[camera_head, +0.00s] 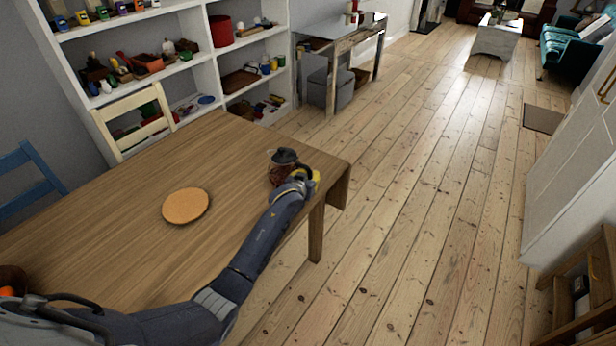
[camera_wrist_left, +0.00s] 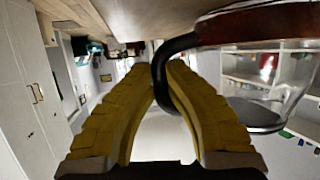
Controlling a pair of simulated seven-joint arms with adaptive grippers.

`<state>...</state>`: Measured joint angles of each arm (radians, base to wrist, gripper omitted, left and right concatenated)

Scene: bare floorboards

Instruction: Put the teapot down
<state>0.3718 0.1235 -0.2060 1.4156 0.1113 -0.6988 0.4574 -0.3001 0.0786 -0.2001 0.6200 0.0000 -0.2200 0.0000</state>
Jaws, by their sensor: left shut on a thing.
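The teapot (camera_head: 283,157) is glass with a dark lid and a dark reddish liquid inside. It is at the far right end of the wooden table (camera_head: 130,265). My left gripper (camera_head: 300,180) is beside it on the near right side. In the left wrist view, which is upside down, the yellow fingers are shut on the black handle (camera_wrist_left: 162,60) of the teapot (camera_wrist_left: 268,72). The teapot looks upright. I cannot tell for sure whether its base touches the table. A round cork mat (camera_head: 186,205) lies flat and empty on the table.
A white chair (camera_head: 135,120) and a blue chair (camera_head: 28,180) stand at the table's far side. White shelves (camera_head: 230,50) with many small things are behind it. The tabletop around the mat is clear. A bowl (camera_head: 12,280) is at the left edge.

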